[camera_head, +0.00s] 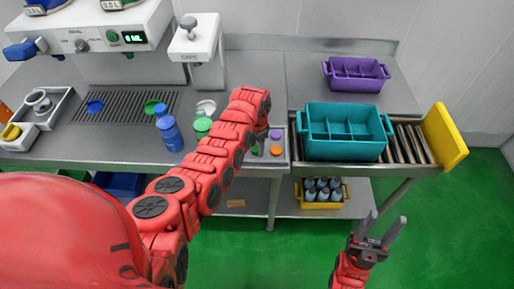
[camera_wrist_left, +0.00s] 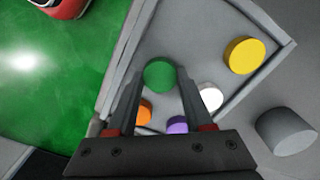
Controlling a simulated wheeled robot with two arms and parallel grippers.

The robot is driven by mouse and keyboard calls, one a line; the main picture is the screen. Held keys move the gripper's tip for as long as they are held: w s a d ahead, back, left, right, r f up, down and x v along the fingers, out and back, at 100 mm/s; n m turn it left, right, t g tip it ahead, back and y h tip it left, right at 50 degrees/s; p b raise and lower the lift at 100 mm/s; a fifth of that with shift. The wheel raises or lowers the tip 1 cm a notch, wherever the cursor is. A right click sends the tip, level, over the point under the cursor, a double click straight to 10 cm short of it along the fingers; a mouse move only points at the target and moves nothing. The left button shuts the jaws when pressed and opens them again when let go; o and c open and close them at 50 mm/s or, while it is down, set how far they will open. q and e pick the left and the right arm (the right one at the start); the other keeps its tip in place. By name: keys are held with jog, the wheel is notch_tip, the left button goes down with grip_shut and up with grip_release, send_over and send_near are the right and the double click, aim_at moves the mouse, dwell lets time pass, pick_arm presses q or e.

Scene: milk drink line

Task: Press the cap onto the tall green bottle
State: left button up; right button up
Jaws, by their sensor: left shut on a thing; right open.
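The green bottle (camera_head: 202,127) stands on the steel counter, left of my left arm; its lower part is partly hidden by the arm. My left gripper (camera_wrist_left: 158,78) is over the grey cap tray (camera_head: 284,158) and shut on a green cap (camera_wrist_left: 160,75), at its fingertips in the left wrist view. In the head view the gripper is mostly hidden behind the arm. Purple (camera_head: 276,134) and orange (camera_head: 276,150) caps lie in the tray. The wrist view also shows a yellow cap (camera_wrist_left: 244,55) and a white cap (camera_wrist_left: 210,97). My right gripper (camera_head: 381,238) is open and empty over the floor.
A blue bottle (camera_head: 171,136) stands left of the green bottle. The caps machine (camera_head: 197,45) and the filling machine (camera_head: 115,40) stand behind. A teal crate (camera_head: 345,150) sits on rollers right of the tray, with a purple crate (camera_head: 356,85) behind it.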

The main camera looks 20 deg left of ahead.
pick_arm(q)
jog(key=shift+r, duration=0.2)
jog(key=shift+w+r+b, duration=0.1)
jog(key=shift+r+b, duration=0.5)
jog(key=shift+w+r+b, duration=0.1)
jog(key=shift+r+b, duration=0.5)
jog(key=shift+b, duration=0.05)
jog(key=shift+s+d+r, duration=0.15)
jog(key=shift+s+d, duration=0.1)
jog(key=shift+s, duration=0.3)
jog(key=shift+s+d+r, duration=0.15)
jog(key=shift+s+d, duration=0.05)
jog(key=shift+s, duration=0.35)
jog(key=s+p, duration=0.1)
jog(key=s+d+r+p, duration=0.1)
jog(key=s+p, duration=0.1)
jog(key=shift+s+r, duration=0.15)
jog(key=shift+r, duration=0.05)
jog(key=s+d+p, duration=0.3)
jog(key=s, duration=0.7)
jog(key=shift+d, duration=0.4)
jog(key=shift+w+r, duration=0.1)
